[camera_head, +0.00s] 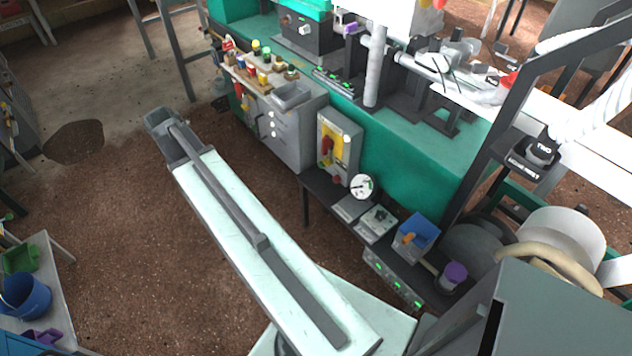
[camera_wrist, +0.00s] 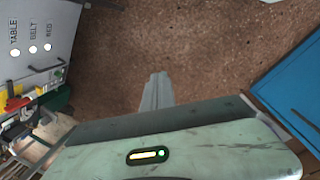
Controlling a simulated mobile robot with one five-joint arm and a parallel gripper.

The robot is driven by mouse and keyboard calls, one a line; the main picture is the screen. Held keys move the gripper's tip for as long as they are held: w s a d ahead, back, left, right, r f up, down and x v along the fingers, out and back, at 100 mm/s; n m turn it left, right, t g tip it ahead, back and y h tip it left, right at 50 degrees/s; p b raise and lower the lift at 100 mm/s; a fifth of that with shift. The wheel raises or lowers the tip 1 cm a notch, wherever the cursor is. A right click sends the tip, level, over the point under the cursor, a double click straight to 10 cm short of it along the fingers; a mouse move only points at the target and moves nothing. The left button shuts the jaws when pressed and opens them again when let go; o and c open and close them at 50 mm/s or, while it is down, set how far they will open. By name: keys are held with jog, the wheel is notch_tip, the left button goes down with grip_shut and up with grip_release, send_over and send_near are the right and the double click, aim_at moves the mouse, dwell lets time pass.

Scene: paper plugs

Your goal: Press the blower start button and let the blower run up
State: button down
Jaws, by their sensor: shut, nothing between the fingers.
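My gripper (camera_wrist: 157,92) shows in the wrist view as narrow grey fingers, shut and empty, over the brown floor. I cannot make it out in the head view. A grey cabinet (camera_wrist: 38,25) at the left of the wrist view has three white round spots labelled TABLE, BELT and what looks like BED. A small green button or lamp (camera_wrist: 58,73) sits below them. My fingers are apart from it. In the head view the grey cabinet (camera_head: 290,150) stands against the green bench. No button can be read as the blower start, and I cannot tell which thing is the blower.
A yellow-faced switch box (camera_head: 346,150) and a round gauge (camera_head: 362,186) are right of the cabinet. A blue-topped box (camera_head: 418,230) stands on the low shelf. A blue bucket (camera_head: 25,294) is at far left. Open floor (camera_head: 110,200) lies between.

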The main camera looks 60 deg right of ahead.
aim_at(321, 165)
jog(key=s+d+f+n+h+b, duration=0.1)
jog(key=s+d+f+n+b, duration=0.1)
jog(key=d+f+b, duration=0.75)
jog(key=s+d+f+n+b, duration=0.25)
jog(key=d+f, duration=0.35)
jog(key=d, duration=0.9)
jog(key=s+d+f+n+b, duration=0.2)
jog(key=s+d+f+b, duration=0.1)
jog(key=d, duration=0.4)
jog(key=s+d+f+n+g+h+b, duration=0.1)
jog(key=s+d+f+n+b, duration=0.1)
jog(key=d, duration=0.6)
jog(key=shift+s+f+g+b, duration=0.3)
jog(key=shift+s+f+b, duration=0.2)
jog(key=shift+s+b, duration=0.55)
jog(key=shift+s+f, duration=0.1)
jog(key=b+x, duration=0.9)
jog(key=x, duration=0.1)
jog(key=shift+f+b, duration=0.1)
jog(key=shift+b, duration=0.2)
jog(key=d, duration=0.1)
jog(key=s+d, duration=0.1)
jog(key=d, duration=0.1)
jog(key=shift+d+r, duration=0.25)
jog(key=shift+d, duration=0.1)
jog(key=shift+s+d+p, duration=0.1)
jog(key=shift+d+p, duration=0.1)
jog(key=shift+p, duration=0.1)
